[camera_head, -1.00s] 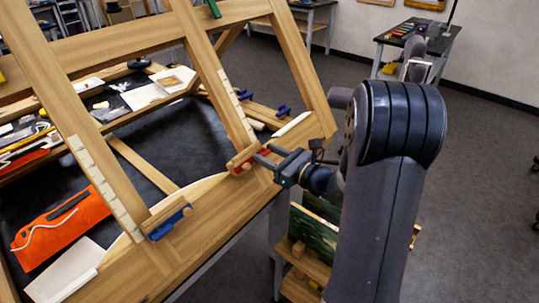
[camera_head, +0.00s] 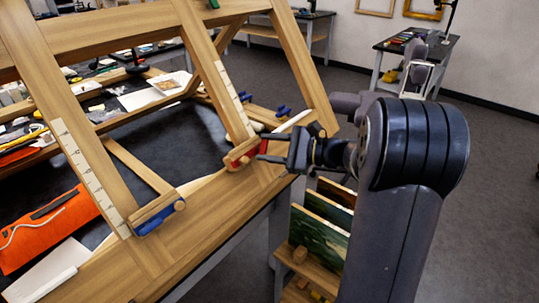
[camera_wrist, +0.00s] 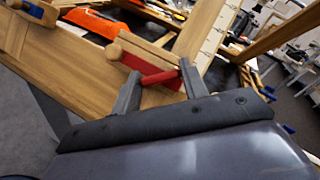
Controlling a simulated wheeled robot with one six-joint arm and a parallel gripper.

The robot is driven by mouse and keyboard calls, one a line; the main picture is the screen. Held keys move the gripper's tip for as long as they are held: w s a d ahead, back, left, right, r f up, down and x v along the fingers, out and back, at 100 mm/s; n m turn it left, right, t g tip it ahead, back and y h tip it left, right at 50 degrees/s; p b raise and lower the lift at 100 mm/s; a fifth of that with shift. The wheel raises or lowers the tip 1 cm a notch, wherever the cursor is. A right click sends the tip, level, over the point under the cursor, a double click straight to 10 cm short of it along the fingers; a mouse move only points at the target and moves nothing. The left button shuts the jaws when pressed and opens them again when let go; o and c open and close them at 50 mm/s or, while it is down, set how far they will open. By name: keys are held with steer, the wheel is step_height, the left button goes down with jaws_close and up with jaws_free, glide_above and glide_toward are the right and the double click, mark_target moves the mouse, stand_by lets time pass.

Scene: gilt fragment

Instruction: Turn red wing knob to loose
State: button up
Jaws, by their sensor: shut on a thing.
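The red wing knob (camera_wrist: 158,78) is a short red bar in the wrist view, on the face of a red and wood clamp block (camera_wrist: 140,62). My gripper (camera_wrist: 160,82) has one finger at each end of the bar and is shut on it. In the head view the red clamp block (camera_head: 240,152) sits at the foot of the middle wooden upright. My gripper (camera_head: 266,151) reaches it from the right. The knob is mostly hidden by the fingers there, and its exact angle cannot be told from that view.
A blue clamp (camera_head: 160,214) sits at the foot of the left upright. The sloping wooden frame (camera_head: 205,225) fills the left side. Canvases (camera_head: 320,236) stand in a rack below my arm. Open floor (camera_head: 500,170) lies to the right.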

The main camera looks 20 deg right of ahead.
steer(key=n+g, duration=0.2)
steer(key=n, duration=0.1)
steer(key=n+g+b, duration=0.1)
steer(key=n+g, duration=0.1)
steer(key=n, duration=0.2)
steer(key=shift+w+r+h, duration=0.1)
steer(key=shift+h, duration=0.3)
steer(key=n+g+h, duration=0.1)
steer(key=n, duration=0.2)
steer(key=shift+r+n, duration=0.1)
steer(key=shift+n, duration=0.3)
steer(key=n+g+h, duration=0.1)
steer(key=n+h, duration=0.1)
steer(key=n, duration=0.1)
steer(key=shift+a, duration=0.1)
steer(key=n+h, duration=0.2)
steer(key=n, duration=0.1)
steer(key=shift+r+g+b, duration=0.1)
steer(key=shift+g+b, duration=0.2)
steer(key=n+h, duration=0.2)
steer(key=n, duration=0.1)
steer(key=shift+a+b, duration=0.1)
steer(key=shift+b, duration=0.25)
steer(key=n+t+h+b, duration=0.1)
steer(key=n, duration=0.1)
steer(key=n+h+b, duration=0.1)
steer(key=n+h, duration=0.1)
steer(key=n, duration=0.1)
steer(key=shift+a+t, duration=0.1)
steer(key=shift+t, duration=0.3)
